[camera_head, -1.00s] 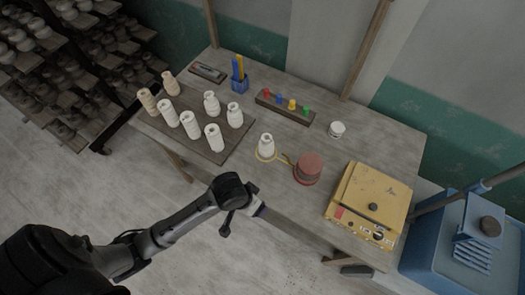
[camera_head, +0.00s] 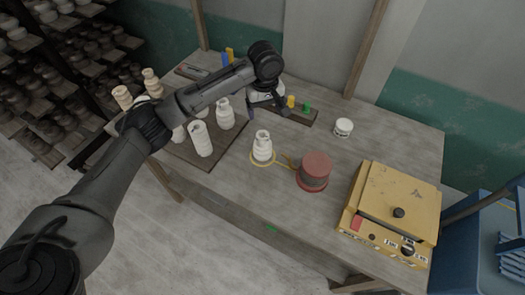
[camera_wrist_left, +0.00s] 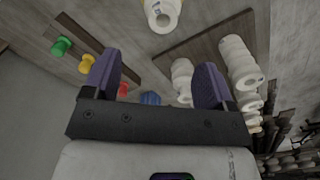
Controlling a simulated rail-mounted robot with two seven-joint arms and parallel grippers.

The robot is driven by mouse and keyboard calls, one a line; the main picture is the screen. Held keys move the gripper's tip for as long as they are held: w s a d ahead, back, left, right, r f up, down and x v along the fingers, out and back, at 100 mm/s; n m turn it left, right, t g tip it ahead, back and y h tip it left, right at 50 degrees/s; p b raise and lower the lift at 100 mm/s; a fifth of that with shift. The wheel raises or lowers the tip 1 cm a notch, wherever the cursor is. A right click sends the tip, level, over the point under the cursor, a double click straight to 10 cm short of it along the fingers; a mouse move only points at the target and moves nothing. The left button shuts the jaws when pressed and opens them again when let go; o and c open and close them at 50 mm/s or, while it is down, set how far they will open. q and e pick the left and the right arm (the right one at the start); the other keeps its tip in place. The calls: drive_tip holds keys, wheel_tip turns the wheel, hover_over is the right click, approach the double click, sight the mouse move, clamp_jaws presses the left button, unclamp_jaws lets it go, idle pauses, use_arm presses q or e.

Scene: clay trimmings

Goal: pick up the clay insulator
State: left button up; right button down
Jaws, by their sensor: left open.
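A pale clay insulator (camera_head: 263,147) stands upright by a yellow ring on the table; it seems to be the one at the top of the left wrist view (camera_wrist_left: 162,14). Several similar insulators (camera_head: 200,139) stand on a dark board (camera_head: 229,142), partly hidden by my left arm; they also show in the left wrist view (camera_wrist_left: 240,62). My left gripper (camera_wrist_left: 157,80) is open, with nothing between its two purple fingers. In the head view it hangs above the table, behind the ringed insulator and apart from it. My right gripper is not in view.
A red round block (camera_head: 314,170) stands right of the ringed insulator. A yellow box (camera_head: 393,205) sits at the right end and a small white jar (camera_head: 343,128) farther back. A rack with coloured pegs (camera_head: 306,107) is partly hidden behind my gripper.

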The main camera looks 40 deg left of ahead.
sight(263, 135)
use_arm(q)
wheel_tip(263, 135, down, 8)
drive_tip(key=shift+a+f+b, duration=0.1)
drive_tip(key=shift+b, duration=0.3)
drive_tip(key=f, duration=0.3)
drive_tip(key=shift+s+a+f, duration=0.15)
drive_tip(key=shift+a+f, duration=0.1)
drive_tip(key=shift+f, duration=0.05)
drive_tip(key=shift+f+b, duration=0.35)
drive_tip(key=shift+f, duration=0.45)
drive_tip(key=shift+c, duration=0.3)
clamp_jaws()
drive_tip(key=shift+r, duration=0.1)
